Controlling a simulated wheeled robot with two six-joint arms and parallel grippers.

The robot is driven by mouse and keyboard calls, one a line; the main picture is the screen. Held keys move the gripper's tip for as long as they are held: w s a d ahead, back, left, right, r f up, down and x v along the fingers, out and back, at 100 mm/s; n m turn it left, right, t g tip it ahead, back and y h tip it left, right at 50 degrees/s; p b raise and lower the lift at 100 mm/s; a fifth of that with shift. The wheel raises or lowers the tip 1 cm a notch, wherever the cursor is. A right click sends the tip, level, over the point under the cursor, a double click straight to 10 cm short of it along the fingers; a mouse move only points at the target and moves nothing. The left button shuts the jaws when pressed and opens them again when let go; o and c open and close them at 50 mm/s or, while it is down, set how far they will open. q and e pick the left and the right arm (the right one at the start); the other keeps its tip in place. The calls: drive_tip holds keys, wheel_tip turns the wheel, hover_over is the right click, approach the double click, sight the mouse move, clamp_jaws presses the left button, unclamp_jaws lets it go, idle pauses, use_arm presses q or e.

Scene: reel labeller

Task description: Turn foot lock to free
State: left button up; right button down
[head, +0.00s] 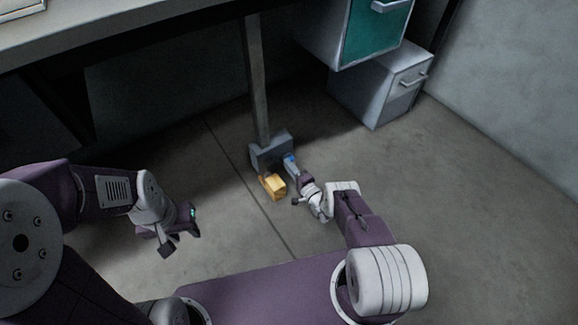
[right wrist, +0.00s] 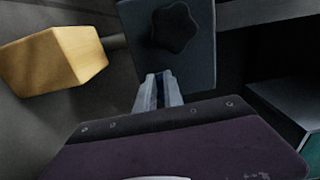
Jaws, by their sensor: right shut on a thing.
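The foot lock is a grey housing (head: 270,153) at the bottom of the desk leg, with a yellow block (head: 273,186) sticking out of its front low down. In the right wrist view the housing's flat face (right wrist: 195,65) carries a dark star-shaped knob (right wrist: 174,27), and the yellow block (right wrist: 58,60) is on a short stem to its left. My right gripper (head: 291,163) is at the housing's right side, its fingers (right wrist: 159,90) nearly together on a narrow dark blue part below the knob. Its tips partly hide that part. My left gripper (head: 181,238) is open and empty, apart at the left.
The desk leg (head: 257,85) rises from the housing to the desktop (head: 110,32). A cabinet with a teal drawer front (head: 375,32) hangs at the upper right, above a low grey cabinet (head: 375,92). The floor (head: 470,190) to the right is clear.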

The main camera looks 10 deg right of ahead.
drive_tip(key=shift+f, duration=0.1)
drive_tip(key=c, duration=1.5)
unclamp_jaws()
drive_tip(key=shift+o, duration=0.2)
drive_tip(key=p+v, duration=0.5)
drive_tip(key=v, duration=0.4)
